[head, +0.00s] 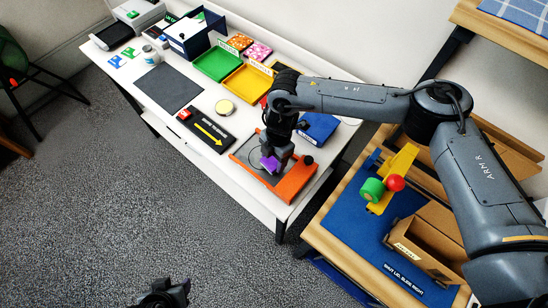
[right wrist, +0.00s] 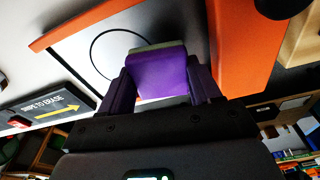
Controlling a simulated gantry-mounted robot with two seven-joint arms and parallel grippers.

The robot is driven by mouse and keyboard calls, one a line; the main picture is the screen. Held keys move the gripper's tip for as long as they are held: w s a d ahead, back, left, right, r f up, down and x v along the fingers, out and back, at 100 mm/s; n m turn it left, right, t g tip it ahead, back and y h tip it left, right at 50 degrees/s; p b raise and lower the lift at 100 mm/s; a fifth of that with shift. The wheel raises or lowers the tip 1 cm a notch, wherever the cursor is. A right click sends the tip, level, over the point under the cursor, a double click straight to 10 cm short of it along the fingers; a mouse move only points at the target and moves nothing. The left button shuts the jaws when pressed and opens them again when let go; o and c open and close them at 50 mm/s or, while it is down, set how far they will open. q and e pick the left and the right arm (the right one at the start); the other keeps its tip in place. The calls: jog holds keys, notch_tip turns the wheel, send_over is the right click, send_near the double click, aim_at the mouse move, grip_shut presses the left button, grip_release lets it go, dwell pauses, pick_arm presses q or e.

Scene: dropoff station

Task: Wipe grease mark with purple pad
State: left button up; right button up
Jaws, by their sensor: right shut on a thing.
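My right gripper (head: 272,160) is shut on the purple pad (head: 269,164), over the orange-framed board (head: 291,188) on the white table. In the right wrist view, the purple pad (right wrist: 160,73) sits between the two fingers, with a grey-green strip along its far edge. A thin black circle outline (right wrist: 92,50) lies on the board's grey surface, partly hidden by the pad. I cannot make out a grease mark. Whether the pad touches the surface is unclear. My left gripper (head: 168,291) is at the bottom edge of the head view, away from the table; its jaws are unclear.
Green (head: 218,64) and yellow (head: 249,82) trays and a blue one (head: 320,126) stand behind. A wooden bench (head: 345,245) with a toy is at right.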

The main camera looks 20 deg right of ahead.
jog(key=shift+w+a+r+p, duration=0.1)
jog(key=shift+w+r+p, duration=0.1)
jog(key=shift+r+p, duration=0.25)
jog(key=shift+w+r+p, duration=0.2)
jog(key=shift+r, duration=0.45)
jog(key=shift+s+r+p, duration=0.15)
jog(key=shift+r+p, duration=0.55)
notch_tip(320, 180, up, 2)
jog(key=shift+r+p, duration=0.1)
jog(key=shift+p, duration=0.8)
pick_arm(q)
jog(key=r, duration=0.5)
jog(key=shift+w+r, duration=0.3)
jog(key=shift+w, duration=0.1)
jog(key=shift+d, duration=0.1)
